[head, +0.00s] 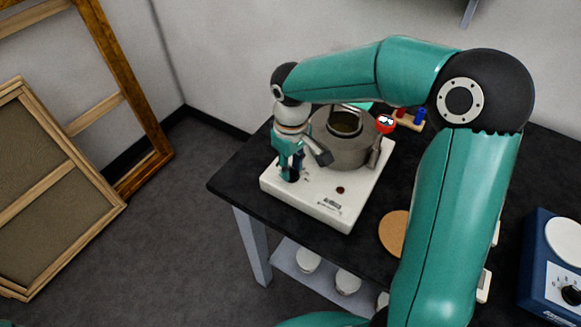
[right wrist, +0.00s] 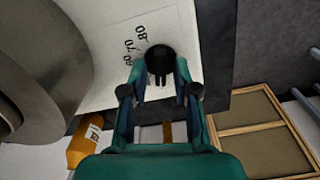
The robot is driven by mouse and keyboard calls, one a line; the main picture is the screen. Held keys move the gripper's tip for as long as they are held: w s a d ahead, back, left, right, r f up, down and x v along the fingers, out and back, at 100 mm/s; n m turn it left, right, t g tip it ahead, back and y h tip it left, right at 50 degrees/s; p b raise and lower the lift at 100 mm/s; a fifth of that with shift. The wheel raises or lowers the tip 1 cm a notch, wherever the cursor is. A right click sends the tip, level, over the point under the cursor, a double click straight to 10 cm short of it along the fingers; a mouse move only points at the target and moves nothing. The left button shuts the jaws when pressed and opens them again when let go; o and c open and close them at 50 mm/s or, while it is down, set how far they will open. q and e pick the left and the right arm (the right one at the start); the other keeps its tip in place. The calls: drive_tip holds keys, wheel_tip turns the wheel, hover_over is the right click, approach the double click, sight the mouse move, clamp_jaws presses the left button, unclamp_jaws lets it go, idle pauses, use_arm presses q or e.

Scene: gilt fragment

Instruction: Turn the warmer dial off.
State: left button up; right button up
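The warmer (head: 330,205) is a white, flat-based unit with a grey round pot on top, near the table's left corner. Its black dial (right wrist: 160,62) shows in the right wrist view, with printed numbers such as 80 and 70 beside it. My right gripper (right wrist: 160,82) points down at the dial, one finger on each side. The fingers are apart; I cannot tell whether they touch the dial. In the head view my right gripper (head: 290,165) is over the front left of the base and largely hides the dial. My left gripper is not in view.
The grey pot (head: 340,150) stands close to my right gripper. A cork disc (head: 395,232) and a blue device with a knob (head: 555,270) are on the black table (head: 235,180). White jars (head: 308,260) stand on the shelf below. Wooden frames (head: 60,190) lean at the left.

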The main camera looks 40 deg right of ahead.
drive_tip(key=shift+s, duration=0.1)
wheel_tip(320, 180, up, 12)
idle(0.7)
drive_tip(key=shift+f, duration=0.1)
